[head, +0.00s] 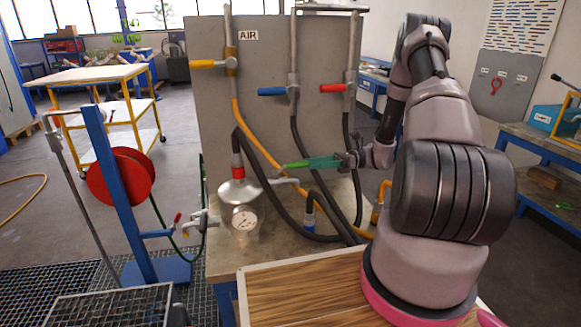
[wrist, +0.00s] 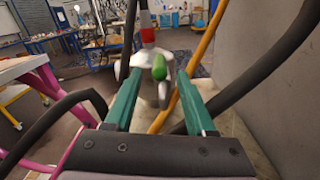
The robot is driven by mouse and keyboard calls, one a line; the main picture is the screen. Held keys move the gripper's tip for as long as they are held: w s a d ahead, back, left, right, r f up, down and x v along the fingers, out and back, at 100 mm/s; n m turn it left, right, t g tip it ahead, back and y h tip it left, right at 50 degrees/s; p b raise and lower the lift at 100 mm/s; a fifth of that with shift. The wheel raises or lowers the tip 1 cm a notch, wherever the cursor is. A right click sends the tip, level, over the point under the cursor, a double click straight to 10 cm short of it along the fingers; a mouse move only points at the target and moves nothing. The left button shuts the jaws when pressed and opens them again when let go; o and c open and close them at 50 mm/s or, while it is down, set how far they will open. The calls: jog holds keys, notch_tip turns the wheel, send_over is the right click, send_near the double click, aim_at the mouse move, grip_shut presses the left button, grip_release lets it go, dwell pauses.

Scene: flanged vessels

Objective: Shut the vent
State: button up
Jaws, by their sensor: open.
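A silver flanged vessel (head: 238,194) with a round gauge (head: 244,218) stands on the bench, with a red-banded hose fitting (head: 237,166) on top. In the wrist view a green handle (wrist: 159,67) shows in front of the pale vessel; it may be the vent, but no label is readable. My gripper (head: 284,166) has green fingers pointing left toward the vessel, just to its right. In the wrist view my gripper (wrist: 158,78) is open and empty, with the green handle appearing between the fingertips. Whether the fingers reach around it I cannot tell.
A grey panel (head: 270,50) marked AIR stands behind, with yellow (head: 207,64), blue (head: 271,91) and red (head: 333,88) valve handles. Black hoses (head: 281,215) and an orange hose (head: 258,142) hang close around my gripper. A red hose reel (head: 121,177) stands at left.

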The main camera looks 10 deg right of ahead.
aim_at(288, 166)
jog(key=a, duration=0.8)
jog(key=shift+a, duration=0.35)
grip_shut()
dwell(1.0)
